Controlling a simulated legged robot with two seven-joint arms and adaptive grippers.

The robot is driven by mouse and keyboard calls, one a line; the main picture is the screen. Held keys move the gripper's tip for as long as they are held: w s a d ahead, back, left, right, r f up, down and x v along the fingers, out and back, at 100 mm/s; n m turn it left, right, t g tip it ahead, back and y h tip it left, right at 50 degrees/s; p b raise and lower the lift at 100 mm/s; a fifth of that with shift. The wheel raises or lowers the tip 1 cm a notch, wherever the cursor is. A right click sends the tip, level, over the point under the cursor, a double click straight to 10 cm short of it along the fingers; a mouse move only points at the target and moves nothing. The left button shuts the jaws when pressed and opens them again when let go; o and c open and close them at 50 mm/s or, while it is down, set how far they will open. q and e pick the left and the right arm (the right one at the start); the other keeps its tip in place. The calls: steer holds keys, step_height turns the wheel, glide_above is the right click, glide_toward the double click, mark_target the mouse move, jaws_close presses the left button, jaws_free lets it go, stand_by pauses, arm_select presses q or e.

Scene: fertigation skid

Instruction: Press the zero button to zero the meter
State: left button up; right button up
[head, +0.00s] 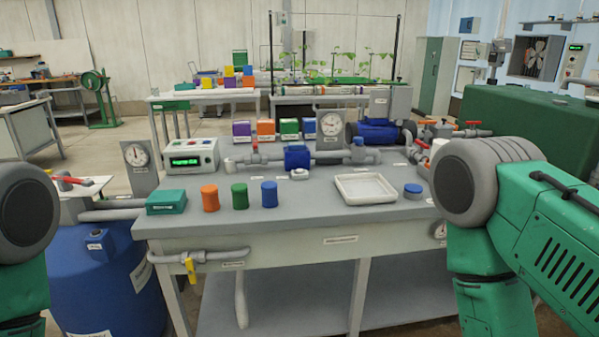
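A pale grey meter box (203,154) with a lit green display (185,161) stands at the back left of the grey bench. Its display digits are too small to read. Small button-like marks (207,144) show on the right part of its sloping top; I cannot tell which one is the zero button. My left arm shows at the left edge and my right arm at the right edge, both well apart from the meter. Neither gripper is in view.
On the bench (300,218), a teal box (166,201), orange (210,198), green (239,196) and blue (269,194) containers stand in front of the meter. A dial gauge (138,158) stands left of it. Piping with a blue block (297,157) runs right. A white tray (364,188) lies right.

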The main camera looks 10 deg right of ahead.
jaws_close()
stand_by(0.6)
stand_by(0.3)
